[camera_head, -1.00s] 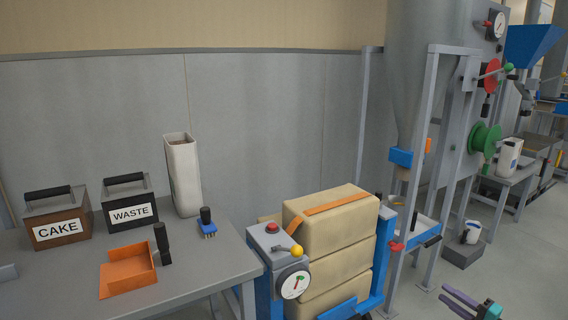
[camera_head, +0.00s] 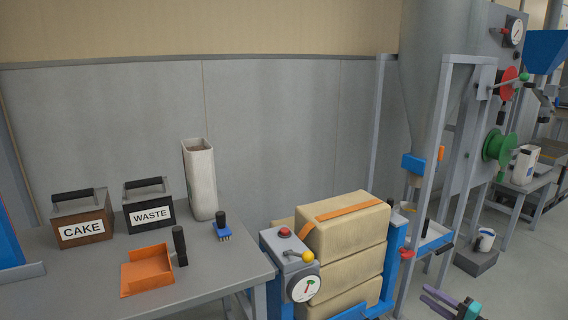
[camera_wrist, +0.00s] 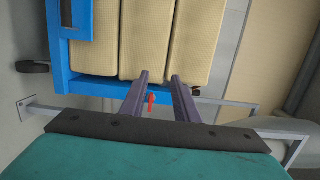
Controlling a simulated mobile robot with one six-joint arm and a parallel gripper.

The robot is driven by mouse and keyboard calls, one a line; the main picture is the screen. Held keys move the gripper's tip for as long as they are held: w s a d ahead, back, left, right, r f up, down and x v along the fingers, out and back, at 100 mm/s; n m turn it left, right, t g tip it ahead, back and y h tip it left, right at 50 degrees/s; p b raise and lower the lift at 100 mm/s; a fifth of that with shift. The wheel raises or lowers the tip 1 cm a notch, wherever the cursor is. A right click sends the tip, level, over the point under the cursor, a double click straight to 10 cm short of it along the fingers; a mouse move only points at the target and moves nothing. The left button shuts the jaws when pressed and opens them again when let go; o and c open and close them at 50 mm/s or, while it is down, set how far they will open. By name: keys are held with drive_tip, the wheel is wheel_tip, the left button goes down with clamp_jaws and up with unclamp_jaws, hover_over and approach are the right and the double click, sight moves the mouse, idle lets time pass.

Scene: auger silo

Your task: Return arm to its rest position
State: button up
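My gripper (camera_head: 424,293) shows at the bottom right of the head view, with grey-purple fingers and a teal body. It is over the floor, in front of the silo frame. In the wrist view my gripper (camera_wrist: 159,76) has its two fingers apart with a gap between them, and nothing is held. The rest of my arm is out of view.
A stack of tan sacks (camera_head: 345,226) stands in a blue frame beside a grey control box (camera_head: 288,252). The workbench (camera_head: 217,285) on the left holds CAKE and WASTE boxes and an orange scoop (camera_head: 147,270). The silo frame (camera_head: 437,150) stands right. Open floor shows at far right.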

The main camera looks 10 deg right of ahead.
drive_tip(key=w+a+n+g+y+p, duration=0.1)
drive_tip(key=w+a+g+y+p, duration=0.2)
drive_tip(key=a, duration=0.8)
drive_tip(key=w+a+n+g+y+p, duration=0.15)
drive_tip(key=w+a+p, duration=0.3)
drive_tip(key=a, duration=0.65)
drive_tip(key=s+a+f+n+g+p, duration=0.1)
drive_tip(key=s+a+f+g+p, duration=0.1)
drive_tip(key=a, duration=0.6)
drive_tip(key=s+a+f+n+g+y+p, duration=0.1)
drive_tip(key=a+f+n+g+p, duration=0.15)
drive_tip(key=a, duration=0.65)
drive_tip(key=s+a+f+n+g+p, duration=0.1)
drive_tip(key=s+a+g+p, duration=0.15)
drive_tip(key=a, duration=0.55)
drive_tip(key=s+a+f+n+g+h+p, duration=0.2)
drive_tip(key=s+a+g+p, duration=0.15)
drive_tip(key=s+a, duration=0.4)
drive_tip(key=s+a+f+n+g+h+p, duration=0.25)
drive_tip(key=s+a+g, duration=0.25)
drive_tip(key=s, duration=0.6)
drive_tip(key=s+d+f+n+g+h+p, duration=0.2)
drive_tip(key=s+d+h+p, duration=0.15)
drive_tip(key=s, duration=0.65)
drive_tip(key=s+d+h, duration=0.1)
drive_tip(key=d+h, duration=0.3)
drive_tip(key=d, duration=0.4)
drive_tip(key=shift+f+b, duration=0.25)
drive_tip(key=shift+b, duration=0.2)
